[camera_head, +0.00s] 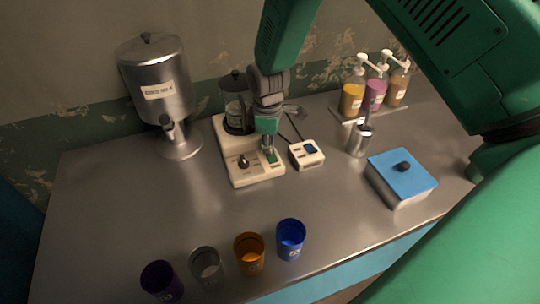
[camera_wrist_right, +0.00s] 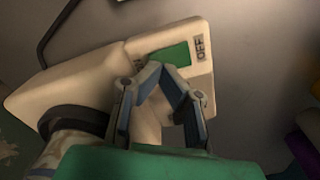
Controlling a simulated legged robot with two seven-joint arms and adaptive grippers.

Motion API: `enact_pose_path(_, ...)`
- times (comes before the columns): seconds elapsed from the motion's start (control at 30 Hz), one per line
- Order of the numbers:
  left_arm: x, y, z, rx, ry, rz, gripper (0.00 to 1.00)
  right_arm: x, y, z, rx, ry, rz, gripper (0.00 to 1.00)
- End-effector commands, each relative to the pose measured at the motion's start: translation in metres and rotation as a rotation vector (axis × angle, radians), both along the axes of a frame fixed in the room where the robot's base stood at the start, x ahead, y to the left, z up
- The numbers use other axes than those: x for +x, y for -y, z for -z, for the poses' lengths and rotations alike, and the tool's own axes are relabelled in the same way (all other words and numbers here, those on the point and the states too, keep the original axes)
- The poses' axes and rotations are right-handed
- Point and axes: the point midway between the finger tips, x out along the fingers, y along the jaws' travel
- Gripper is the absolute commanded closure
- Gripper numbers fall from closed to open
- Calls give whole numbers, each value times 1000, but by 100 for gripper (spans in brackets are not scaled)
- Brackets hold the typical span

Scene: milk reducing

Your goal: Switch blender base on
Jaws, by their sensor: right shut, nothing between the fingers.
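The cream blender base (camera_head: 240,177) stands on the metal table, with a dark knob on its front left and a green rocker switch (camera_head: 272,157) on its front right. A glass jar (camera_head: 234,95) with a dark lid stands on its rear. My right gripper (camera_head: 267,142) points down just above and behind the green switch, shut and empty. In the right wrist view, the gripper's closed fingertips (camera_wrist_right: 155,68) are beside the green switch (camera_wrist_right: 172,55), partly overlapping its near edge. An OFF label is readable next to it. Contact cannot be told. My left gripper is not in view.
A small cream device (camera_head: 306,159) with a blue display sits right of the base. A metal cup (camera_head: 358,143) and blue-lidded box (camera_head: 401,178) stand farther right. A steel dispenser (camera_head: 157,90) is at back left. Several cups, including a blue one (camera_head: 291,238), line the front edge.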

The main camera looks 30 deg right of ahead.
Motion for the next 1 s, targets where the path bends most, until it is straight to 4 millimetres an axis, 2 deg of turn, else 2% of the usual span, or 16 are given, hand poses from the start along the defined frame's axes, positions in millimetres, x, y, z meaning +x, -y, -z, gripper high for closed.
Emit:
enact_pose_path(0.3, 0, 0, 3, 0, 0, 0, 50, 0, 1, 6, 1, -1, 1, 100)
enact_pose_path(0.47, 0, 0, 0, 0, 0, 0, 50, 0, 1, 3, 0, -1, 1, 100)
enact_pose_path(1.0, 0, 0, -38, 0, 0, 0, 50, 0, 1, -40, 1, -1, 1, 100)
